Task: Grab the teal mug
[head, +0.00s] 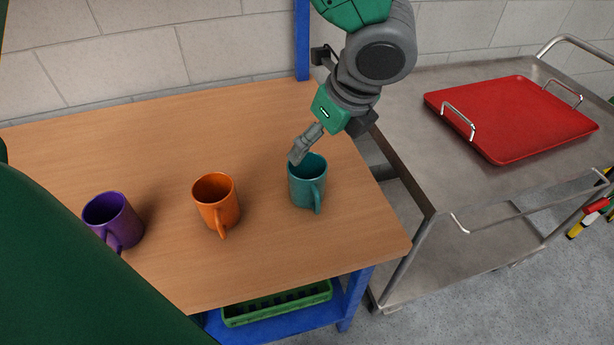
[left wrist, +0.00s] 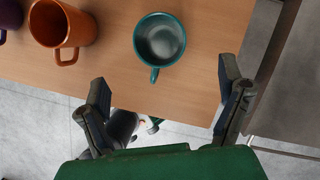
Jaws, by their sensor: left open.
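The teal mug (head: 306,184) stands upright near the right end of the wooden table (head: 250,270), its handle toward the front edge. My left gripper (head: 299,152) is at the mug's far rim in the head view. In the left wrist view, the teal mug (left wrist: 160,42) lies ahead of my open left gripper (left wrist: 165,78), with one finger to each side and nothing held. I cannot tell whether a finger touches the rim. My right gripper is not in view.
An orange mug (head: 216,202) and a purple mug (head: 113,220) stand to the left. A metal cart (head: 410,125) with a red tray (head: 510,118) is at the right. A green crate (head: 278,305) sits below the tabletop. The table behind the mugs is clear.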

